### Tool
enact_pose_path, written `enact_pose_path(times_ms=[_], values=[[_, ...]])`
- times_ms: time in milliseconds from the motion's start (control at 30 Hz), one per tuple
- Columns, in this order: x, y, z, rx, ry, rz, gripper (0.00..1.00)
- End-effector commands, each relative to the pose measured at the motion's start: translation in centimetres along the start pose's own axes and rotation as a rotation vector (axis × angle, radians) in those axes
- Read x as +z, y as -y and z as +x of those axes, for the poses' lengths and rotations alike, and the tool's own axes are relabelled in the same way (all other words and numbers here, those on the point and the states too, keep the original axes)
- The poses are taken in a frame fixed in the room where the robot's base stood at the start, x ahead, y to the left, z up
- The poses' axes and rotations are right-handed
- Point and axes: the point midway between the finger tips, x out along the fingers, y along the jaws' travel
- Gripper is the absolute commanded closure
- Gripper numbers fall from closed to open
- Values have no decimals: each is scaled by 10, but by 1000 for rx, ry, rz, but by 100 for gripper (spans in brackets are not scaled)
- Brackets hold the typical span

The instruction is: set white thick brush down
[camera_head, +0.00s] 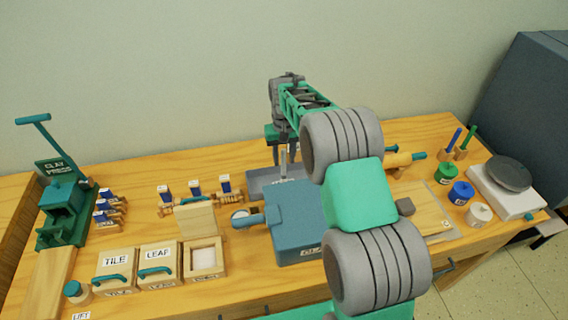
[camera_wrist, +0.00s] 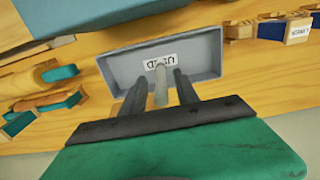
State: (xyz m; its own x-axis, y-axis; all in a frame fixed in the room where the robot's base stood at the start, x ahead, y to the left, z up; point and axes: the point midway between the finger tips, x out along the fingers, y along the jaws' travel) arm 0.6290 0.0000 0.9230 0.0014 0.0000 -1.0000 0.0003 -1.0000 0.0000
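The grey tray labelled USED (camera_wrist: 205,55) lies below my gripper (camera_wrist: 160,75) in the wrist view; its rim also shows in the head view (camera_head: 262,178), behind the blue-grey box. A pale, thick stick, seemingly the white thick brush (camera_wrist: 161,88), is between my two dark fingers, with its rounded end near the label. Narrow gaps show on both sides of it, so the fingers look open around it. In the head view, the pale brush (camera_head: 284,164) shows below the fingers (camera_head: 283,152), over or in the tray. I cannot tell whether it touches the tray floor.
A blue-grey box (camera_head: 292,215) stands in front of the tray. A wooden rack with labelled blocks (camera_head: 195,200) is to the left. Wooden boxes labelled TILE (camera_head: 115,262) and LEAF (camera_head: 158,254) stand front left. Paint pots (camera_head: 461,192) and a scale (camera_head: 508,177) are at the right.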

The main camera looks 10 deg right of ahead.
Motion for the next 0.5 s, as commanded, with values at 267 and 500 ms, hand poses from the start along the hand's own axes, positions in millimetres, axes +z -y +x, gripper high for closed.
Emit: enact_pose_path(times_ms=[267, 500], values=[[0, 0, -70, 0, -3, 0, 63], [7, 0, -102, 0, -11, -1, 63]])
